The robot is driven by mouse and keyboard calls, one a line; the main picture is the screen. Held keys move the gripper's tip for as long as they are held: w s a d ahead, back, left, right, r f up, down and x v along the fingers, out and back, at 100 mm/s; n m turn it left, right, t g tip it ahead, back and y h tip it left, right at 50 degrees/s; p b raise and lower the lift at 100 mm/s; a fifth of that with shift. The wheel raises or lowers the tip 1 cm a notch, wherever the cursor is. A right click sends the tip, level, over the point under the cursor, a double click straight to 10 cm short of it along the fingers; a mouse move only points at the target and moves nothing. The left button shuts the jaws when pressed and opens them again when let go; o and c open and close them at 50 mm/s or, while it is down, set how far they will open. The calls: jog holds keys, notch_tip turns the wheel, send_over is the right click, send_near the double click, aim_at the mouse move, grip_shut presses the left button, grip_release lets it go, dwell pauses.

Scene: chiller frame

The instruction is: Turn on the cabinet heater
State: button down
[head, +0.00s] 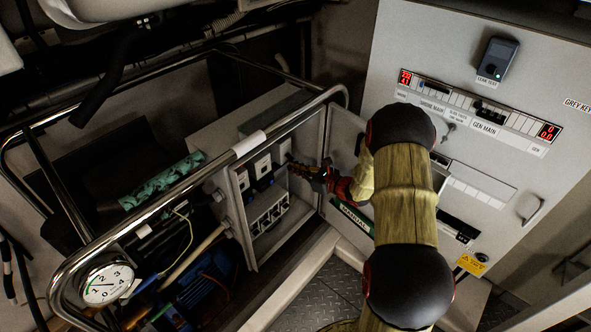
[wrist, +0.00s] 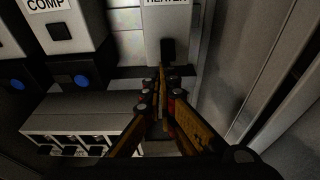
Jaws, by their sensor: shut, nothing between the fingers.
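The heater unit (wrist: 166,22) is a pale module with a label at its top, partly cut off and reading HEATER, at the top middle of the wrist view. Its black switch (wrist: 168,49) is low on the front; I cannot tell whether it is on or off. My gripper (wrist: 161,74) is shut and empty, its fingertips just below the switch in the picture; I cannot tell whether they touch it. In the head view my gripper (head: 292,162) reaches into the open grey cabinet (head: 242,205), and the tips hide the switch area.
A COMP unit (wrist: 66,35) with a black switch and blue button stands left of the heater. A row of white breakers (wrist: 75,125) lies below. The open cabinet door (head: 343,150) is close on the right. A steel rail (head: 200,165) runs in front at left, by a gauge (head: 107,283).

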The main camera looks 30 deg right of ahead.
dwell(0.5)
jog(key=shift+r+p, duration=0.15)
jog(key=shift+p, duration=0.6)
